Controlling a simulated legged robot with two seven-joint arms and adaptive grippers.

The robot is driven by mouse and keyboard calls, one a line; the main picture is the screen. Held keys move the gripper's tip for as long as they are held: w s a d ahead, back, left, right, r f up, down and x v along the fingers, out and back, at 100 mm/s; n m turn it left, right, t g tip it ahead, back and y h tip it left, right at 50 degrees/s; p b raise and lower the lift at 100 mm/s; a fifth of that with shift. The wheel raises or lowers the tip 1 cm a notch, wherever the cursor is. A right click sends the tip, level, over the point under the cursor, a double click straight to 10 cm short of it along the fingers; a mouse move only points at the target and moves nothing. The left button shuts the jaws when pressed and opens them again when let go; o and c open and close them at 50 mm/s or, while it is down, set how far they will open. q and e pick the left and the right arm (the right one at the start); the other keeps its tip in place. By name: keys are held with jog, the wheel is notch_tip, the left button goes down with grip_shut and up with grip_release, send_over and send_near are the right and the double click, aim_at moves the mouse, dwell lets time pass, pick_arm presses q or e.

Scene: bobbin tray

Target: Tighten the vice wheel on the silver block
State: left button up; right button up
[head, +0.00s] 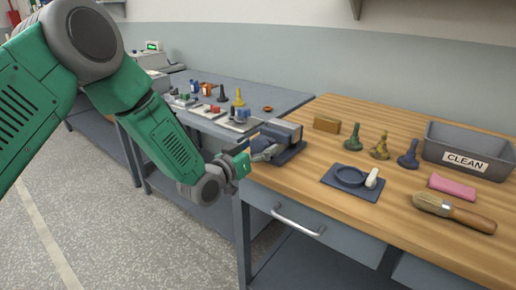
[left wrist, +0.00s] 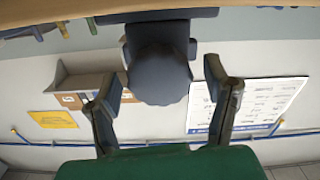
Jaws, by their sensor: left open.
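The dark blue-grey vice (head: 285,131) stands at the left end of the wooden bench. Its round dark wheel (left wrist: 160,76) faces the camera in the left wrist view. In the head view the wheel is largely hidden by my gripper. My left gripper (head: 262,152) is at the vice's front left side. In the left wrist view the open fingers of my left gripper (left wrist: 163,84) stand either side of the wheel, with a visible gap on each side. I cannot make out the silver block clearly in the vice. My right gripper is not in view.
A grey bench (head: 270,98) with small items stands behind left.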

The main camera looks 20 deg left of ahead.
pick_arm(q)
jog(key=c, duration=1.2)
jog(key=shift+o, duration=0.2)
jog(key=m, duration=0.4)
jog(key=shift+f+m+b, duration=0.1)
jog(key=shift+m+b, duration=0.2)
jog(key=shift+m, duration=0.1)
jog(key=o, duration=1.2)
jog(key=shift+c, duration=0.2)
jog(key=v, duration=1.2)
